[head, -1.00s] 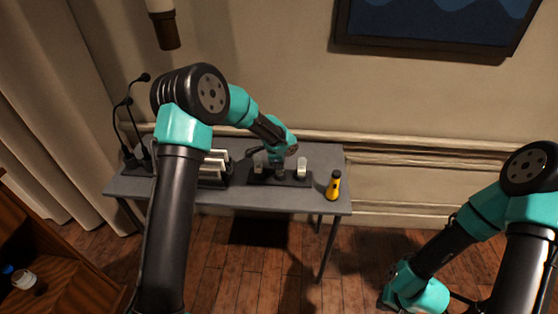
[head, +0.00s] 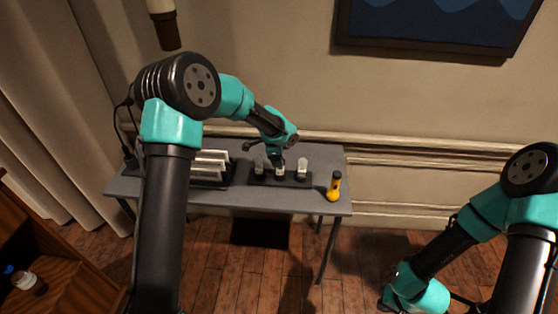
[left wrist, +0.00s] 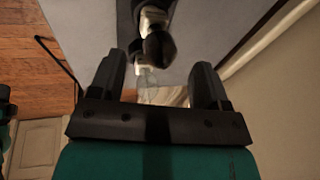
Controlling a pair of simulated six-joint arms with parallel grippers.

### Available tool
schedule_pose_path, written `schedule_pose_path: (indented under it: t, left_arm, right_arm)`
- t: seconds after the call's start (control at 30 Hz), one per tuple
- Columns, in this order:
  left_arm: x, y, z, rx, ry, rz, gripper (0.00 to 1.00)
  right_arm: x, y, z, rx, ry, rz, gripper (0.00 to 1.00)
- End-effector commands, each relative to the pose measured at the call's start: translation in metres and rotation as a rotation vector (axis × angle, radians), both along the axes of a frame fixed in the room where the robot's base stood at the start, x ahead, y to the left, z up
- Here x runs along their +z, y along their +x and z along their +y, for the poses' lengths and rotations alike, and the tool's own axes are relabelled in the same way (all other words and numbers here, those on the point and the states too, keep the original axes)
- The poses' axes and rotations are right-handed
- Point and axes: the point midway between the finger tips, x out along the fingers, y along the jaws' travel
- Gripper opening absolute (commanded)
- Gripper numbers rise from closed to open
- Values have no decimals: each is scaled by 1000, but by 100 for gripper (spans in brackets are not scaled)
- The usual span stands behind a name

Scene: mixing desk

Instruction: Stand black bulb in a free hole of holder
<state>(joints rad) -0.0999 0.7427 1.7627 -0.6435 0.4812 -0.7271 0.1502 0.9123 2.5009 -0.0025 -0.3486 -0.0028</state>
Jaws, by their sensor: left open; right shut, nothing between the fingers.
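The dark holder (head: 292,182) lies on the grey table, with several bulbs standing in a row on it. A pale bulb (head: 302,167) stands at its right end, and a greyish one (head: 259,166) at its left. My left gripper (head: 276,158) is open just above the middle bulb (head: 280,170). In the left wrist view, the black bulb (left wrist: 159,48) shows beyond the gap between the open left fingers (left wrist: 158,82), apart from both. A clear bulb (left wrist: 147,84) shows between the fingers. My right gripper (head: 397,303) is shut and empty, low at the right.
A yellow and black torch (head: 334,187) stands right of the holder. A rack with pale slabs (head: 210,167) is to the left, partly behind my left arm. A wooden shelf with a small bottle (head: 24,280) is at the lower left. The table's front strip is clear.

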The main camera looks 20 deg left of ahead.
Motion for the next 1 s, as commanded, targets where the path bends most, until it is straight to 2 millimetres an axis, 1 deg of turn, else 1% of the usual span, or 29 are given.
schedule_pose_path:
  t: [0.03, 0.3, 0.5, 0.6, 0.77, 1.0]
  left_arm:
    - [11, -2, 1, 0, 0, -3, 70]
    - [62, -16, 5, -1, -1, -4, 70]
    - [97, -25, 8, 1, -1, -3, 70]
    - [111, -29, 9, 0, -1, -2, 70]
    - [122, -33, 10, -1, 0, 1, 70]
    - [124, -33, 10, 0, 0, 1, 70]
  right_arm:
    - [0, 0, 0, 0, 0, 0, 0]
    - [0, 0, 0, 0, 0, 0, 0]
    - [0, 0, 0, 0, 0, 0, 0]
    - [0, 0, 0, 0, 0, 0, 0]
    - [0, 0, 0, 0, 0, 0, 0]
    - [0, 0, 0, 0, 0, 0, 0]
